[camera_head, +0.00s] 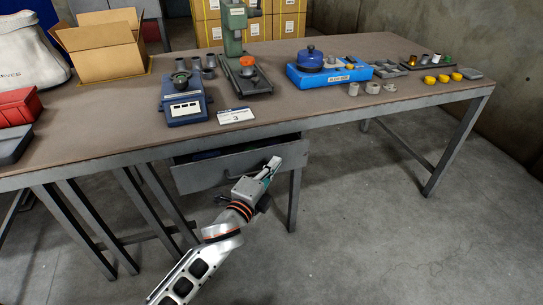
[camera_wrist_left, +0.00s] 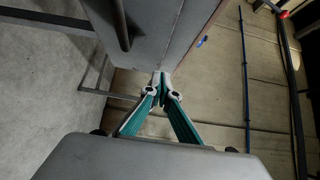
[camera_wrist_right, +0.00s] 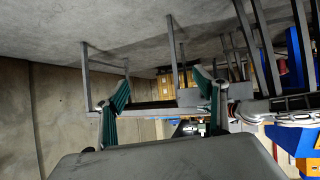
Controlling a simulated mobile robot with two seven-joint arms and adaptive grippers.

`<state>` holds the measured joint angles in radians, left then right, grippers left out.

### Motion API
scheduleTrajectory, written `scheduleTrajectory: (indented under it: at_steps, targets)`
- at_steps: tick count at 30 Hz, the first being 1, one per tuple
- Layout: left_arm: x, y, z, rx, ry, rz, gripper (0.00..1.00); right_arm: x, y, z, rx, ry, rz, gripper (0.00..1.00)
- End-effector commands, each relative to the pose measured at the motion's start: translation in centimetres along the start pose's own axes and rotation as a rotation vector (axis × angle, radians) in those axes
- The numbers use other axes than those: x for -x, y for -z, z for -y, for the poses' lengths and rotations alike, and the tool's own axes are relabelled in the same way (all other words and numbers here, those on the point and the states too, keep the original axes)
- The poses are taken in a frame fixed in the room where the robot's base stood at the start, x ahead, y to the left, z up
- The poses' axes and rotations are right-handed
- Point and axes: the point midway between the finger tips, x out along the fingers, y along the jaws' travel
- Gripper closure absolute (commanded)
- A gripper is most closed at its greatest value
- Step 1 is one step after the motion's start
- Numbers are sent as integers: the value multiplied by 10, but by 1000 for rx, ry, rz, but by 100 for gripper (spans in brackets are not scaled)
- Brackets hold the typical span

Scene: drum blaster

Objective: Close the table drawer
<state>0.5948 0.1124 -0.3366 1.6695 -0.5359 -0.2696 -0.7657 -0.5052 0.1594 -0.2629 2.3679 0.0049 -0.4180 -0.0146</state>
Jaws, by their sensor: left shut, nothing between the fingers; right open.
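The grey table drawer (camera_head: 215,174) hangs under the tabletop and is pulled partly out, with a dark gap showing behind its front. My left gripper (camera_head: 272,165) is shut and empty, with its fingertips close to the right part of the drawer front. In the left wrist view the shut fingertips (camera_wrist_left: 161,78) are at the lower edge of the grey drawer front (camera_wrist_left: 158,30), and a dark bar handle (camera_wrist_left: 121,22) shows left of them. I cannot tell whether they touch. My right gripper (camera_wrist_right: 160,95) is open and empty; it is outside the head view.
The brown-topped table (camera_head: 120,127) carries a blue scale (camera_head: 184,107), a green press (camera_head: 235,45), a blue case (camera_head: 330,72) and an open cardboard box (camera_head: 103,50). Metal table legs (camera_head: 296,198) stand near the drawer. The floor at the right front is clear.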

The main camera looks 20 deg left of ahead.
Motion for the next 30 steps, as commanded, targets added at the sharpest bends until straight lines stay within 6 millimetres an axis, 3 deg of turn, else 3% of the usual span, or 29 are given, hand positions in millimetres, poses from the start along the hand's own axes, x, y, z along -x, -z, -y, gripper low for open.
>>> scheduleTrajectory:
  at_steps: [9,24,30]
  targets:
    - [-30,-24,-3,-2,-3,0,100,-4,12,8,-34,9,-31,29]
    - [-35,-29,0,-1,-1,0,100,-3,17,6,-39,6,-42,29]
    - [-50,-44,3,-2,2,1,100,-3,15,5,-23,8,-35,29]
